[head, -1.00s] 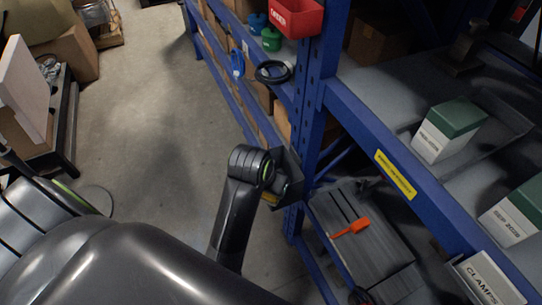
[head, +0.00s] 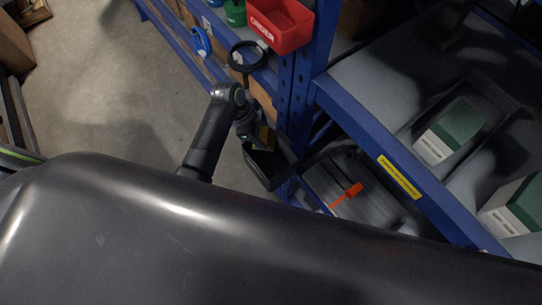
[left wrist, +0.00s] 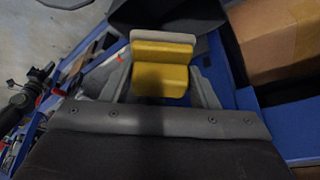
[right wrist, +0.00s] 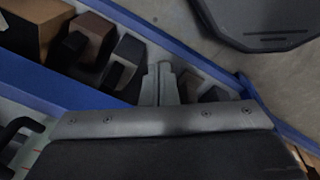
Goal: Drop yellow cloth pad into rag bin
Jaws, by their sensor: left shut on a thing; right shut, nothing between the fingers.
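The yellow cloth pad (left wrist: 162,68) is gripped between the fingers of my left gripper (left wrist: 165,85) in the left wrist view, with a pale edge along its far side. In the head view my left gripper (head: 256,134) shows small, and a bit of the yellow pad (head: 264,136) is visible. A dark open bin (head: 270,168), apparently the rag bin, is just below it, beside the blue rack post. Its dark wall (left wrist: 190,15) is beyond the pad in the left wrist view. My right gripper (right wrist: 160,85) is shut and empty.
A blue rack (head: 350,118) fills the right, with green-and-white boxes (head: 452,130) on a shelf. A red bin (head: 281,24) and a black ring (head: 247,56) are near the post. An orange-handled tool (head: 347,194) lies lower down. The floor at left is clear.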

